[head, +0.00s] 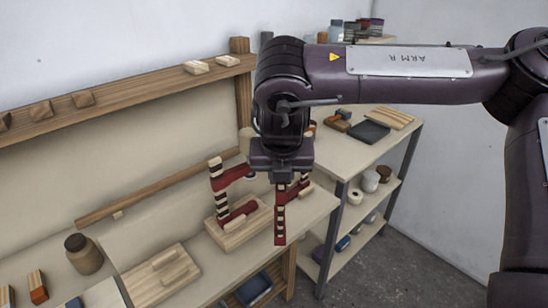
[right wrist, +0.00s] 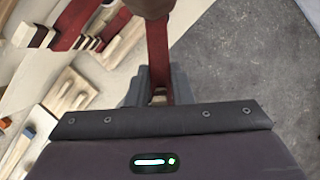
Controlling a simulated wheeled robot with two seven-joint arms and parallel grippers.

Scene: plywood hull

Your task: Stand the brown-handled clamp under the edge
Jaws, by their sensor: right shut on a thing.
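My right gripper (head: 283,178) is shut on a red clamp with a dark-and-white striped bar (head: 280,222), held upright at the front edge of the bench. In the right wrist view the clamp's red part (right wrist: 158,50) runs between the fingers, with a brown handle (right wrist: 148,6) at the top of the picture. The gripper hides part of the clamp in the head view. A second red clamp with a striped bar (head: 218,178) stands to the left on a pale wooden block (head: 238,230). My left gripper is not in view.
A plywood panel has a long upper rail (head: 140,92) and a lower strip (head: 150,196). A brown jar (head: 84,256) and a wooden block with a grip (head: 160,278) are at the left. A shelf unit (head: 365,150) with containers stands at the right. Floor is clear in front.

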